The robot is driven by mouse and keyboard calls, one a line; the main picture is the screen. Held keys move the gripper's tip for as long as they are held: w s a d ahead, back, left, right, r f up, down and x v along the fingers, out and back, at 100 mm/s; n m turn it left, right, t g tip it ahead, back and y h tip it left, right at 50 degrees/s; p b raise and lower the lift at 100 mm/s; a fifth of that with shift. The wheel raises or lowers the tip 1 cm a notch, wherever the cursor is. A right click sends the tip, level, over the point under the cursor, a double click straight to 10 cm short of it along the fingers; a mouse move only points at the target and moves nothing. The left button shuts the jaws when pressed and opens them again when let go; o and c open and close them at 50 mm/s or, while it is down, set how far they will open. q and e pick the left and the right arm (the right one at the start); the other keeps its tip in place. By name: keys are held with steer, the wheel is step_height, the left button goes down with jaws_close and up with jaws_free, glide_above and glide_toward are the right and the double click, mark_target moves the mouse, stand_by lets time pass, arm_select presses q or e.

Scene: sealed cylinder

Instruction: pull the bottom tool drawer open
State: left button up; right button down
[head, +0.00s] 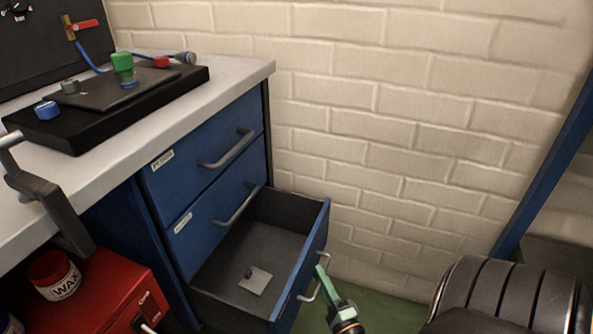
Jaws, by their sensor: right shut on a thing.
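The blue cabinet has three drawers. The bottom tool drawer (297,283) is pulled well out, and its dark inside shows. My right gripper (320,280) is at the drawer's front, shut on its grey bar handle (309,293). The handle is partly hidden by the green-tipped fingers. A small light plate with a knob (256,280) lies on the drawer floor. My left gripper is not in view.
The top drawer (208,150) and middle drawer (215,215) are shut. A red box (95,290) with a wax tin (55,275) stands at the lower left. A pale brick wall (400,120) runs behind. Green floor shows beside the open drawer.

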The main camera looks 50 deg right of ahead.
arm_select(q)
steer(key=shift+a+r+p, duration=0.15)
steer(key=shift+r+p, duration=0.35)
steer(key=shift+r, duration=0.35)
arm_select(e)
steer(key=s+d, duration=0.3)
steer(key=s, duration=0.4)
steer(key=c, duration=0.9)
jaws_free()
steer(key=shift+a, duration=0.1)
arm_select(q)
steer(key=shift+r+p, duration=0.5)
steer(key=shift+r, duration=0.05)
arm_select(e)
steer(key=v, duration=0.7)
steer(key=shift+s, duration=0.2)
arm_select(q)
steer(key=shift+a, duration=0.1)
